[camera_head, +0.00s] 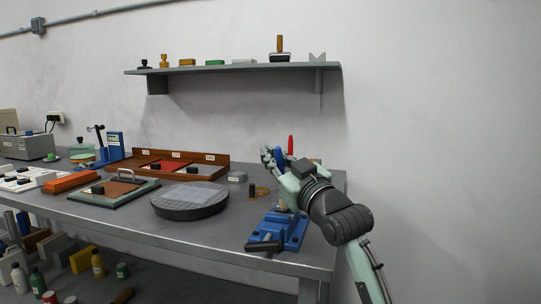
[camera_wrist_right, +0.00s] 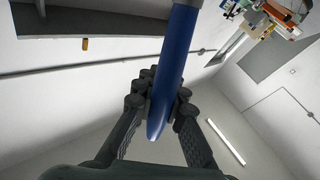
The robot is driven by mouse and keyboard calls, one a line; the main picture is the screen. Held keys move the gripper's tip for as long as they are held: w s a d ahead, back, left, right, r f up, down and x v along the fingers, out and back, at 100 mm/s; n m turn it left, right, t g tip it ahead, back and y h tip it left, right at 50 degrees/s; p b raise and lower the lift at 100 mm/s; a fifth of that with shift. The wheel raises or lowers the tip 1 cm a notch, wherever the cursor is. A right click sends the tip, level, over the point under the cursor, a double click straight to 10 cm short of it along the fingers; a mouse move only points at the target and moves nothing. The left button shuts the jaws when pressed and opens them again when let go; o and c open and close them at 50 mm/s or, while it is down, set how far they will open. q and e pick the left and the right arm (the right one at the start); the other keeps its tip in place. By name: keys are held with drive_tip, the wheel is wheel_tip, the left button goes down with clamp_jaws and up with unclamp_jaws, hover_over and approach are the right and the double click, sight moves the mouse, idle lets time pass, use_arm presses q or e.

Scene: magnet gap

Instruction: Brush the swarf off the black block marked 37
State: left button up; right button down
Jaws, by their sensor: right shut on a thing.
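My right gripper (camera_head: 275,162) is raised over the right end of the bench. In the right wrist view its fingers (camera_wrist_right: 160,100) are closed around a long blue handle (camera_wrist_right: 173,75) with a rounded end. The blue handle (camera_head: 278,154) also shows between the fingers in the head view; its far end is hidden, so I cannot tell if it has bristles. Small black blocks stand on the bench (camera_head: 252,189), in the wooden tray (camera_head: 192,170) and on the framed plate (camera_head: 97,190). No number 37 or swarf is readable at this size. My left gripper is out of view.
A blue vise (camera_head: 293,232) sits at the front right edge, below my right arm. A red handle (camera_head: 290,145) stands upright beside the gripper. A round dark disc (camera_head: 188,203) lies mid-bench. A wall shelf (camera_head: 225,69) holds several small items.

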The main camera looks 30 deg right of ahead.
drive_tip(key=shift+w, duration=0.1)
drive_tip(key=shift+w+d, duration=0.15)
drive_tip(key=shift+w, duration=0.3)
drive_tip(key=shift+r+p, duration=0.1)
drive_tip(key=shift+p, duration=0.25)
wheel_tip(320, 180, up, 7)
drive_tip(key=p, duration=0.2)
drive_tip(key=shift+f, duration=0.2)
